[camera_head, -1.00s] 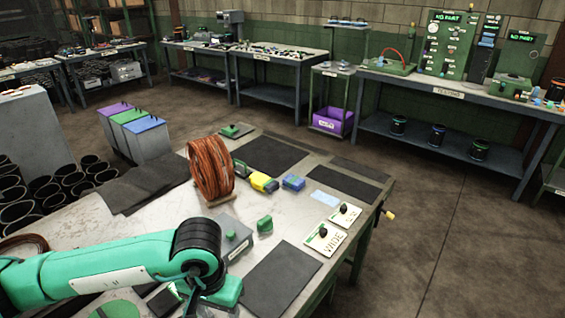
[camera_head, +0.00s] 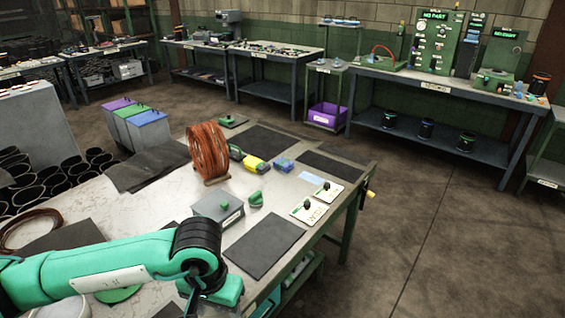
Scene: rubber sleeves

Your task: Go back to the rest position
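My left arm comes in from the lower left, a green forearm with a black wrist joint, above the near part of the workbench (camera_head: 150,205). My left gripper (camera_head: 198,300) is at the bottom of the picture, beyond the wrist. It is partly hidden by the wrist and cut by the lower edge, so its fingers cannot be made out. Nothing held is visible. My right arm and gripper are not in view.
Open floor (camera_head: 440,220) lies to the right.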

